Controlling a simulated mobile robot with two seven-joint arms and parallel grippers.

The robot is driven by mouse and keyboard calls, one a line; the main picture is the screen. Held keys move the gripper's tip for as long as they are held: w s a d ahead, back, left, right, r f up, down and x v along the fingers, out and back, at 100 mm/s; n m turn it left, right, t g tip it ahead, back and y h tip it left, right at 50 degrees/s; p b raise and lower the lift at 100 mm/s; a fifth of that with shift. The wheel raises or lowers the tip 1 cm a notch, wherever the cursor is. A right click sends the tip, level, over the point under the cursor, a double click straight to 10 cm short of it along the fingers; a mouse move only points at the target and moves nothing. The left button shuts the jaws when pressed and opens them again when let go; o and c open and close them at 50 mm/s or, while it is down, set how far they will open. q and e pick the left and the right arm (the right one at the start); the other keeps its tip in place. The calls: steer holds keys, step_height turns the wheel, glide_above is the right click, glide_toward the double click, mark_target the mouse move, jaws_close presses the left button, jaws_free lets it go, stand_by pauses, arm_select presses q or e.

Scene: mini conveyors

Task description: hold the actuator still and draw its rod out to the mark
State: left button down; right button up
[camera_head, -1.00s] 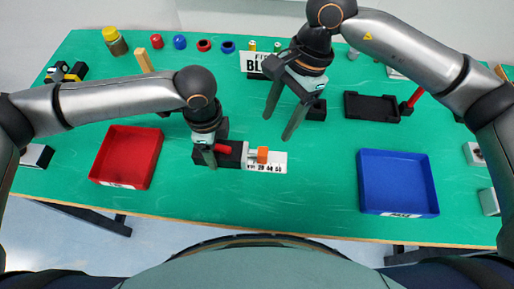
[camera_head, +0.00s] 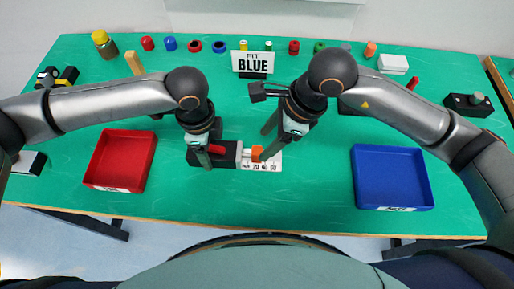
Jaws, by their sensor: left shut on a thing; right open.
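The actuator (camera_head: 229,158) is a dark block with a red part, lying on the green table. My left gripper (camera_head: 207,160) is shut on the actuator's body from above. A short light rod runs from its right side to an orange end piece (camera_head: 257,153). The rod lies over a white scale card (camera_head: 262,166) with printed numbers; which mark the orange piece is at cannot be read surely. My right gripper (camera_head: 266,147) is open, with its fingers low at the orange end piece. I cannot tell whether they touch it.
A red tray (camera_head: 98,181) stands at left and a blue tray (camera_head: 373,205) at right. Several small coloured parts line the back edge. The front middle of the table is clear.

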mark_target(258, 151)
steer(key=x, duration=0.6)
steer(key=shift+c, duration=0.3)
jaws_close()
stand_by(1.0)
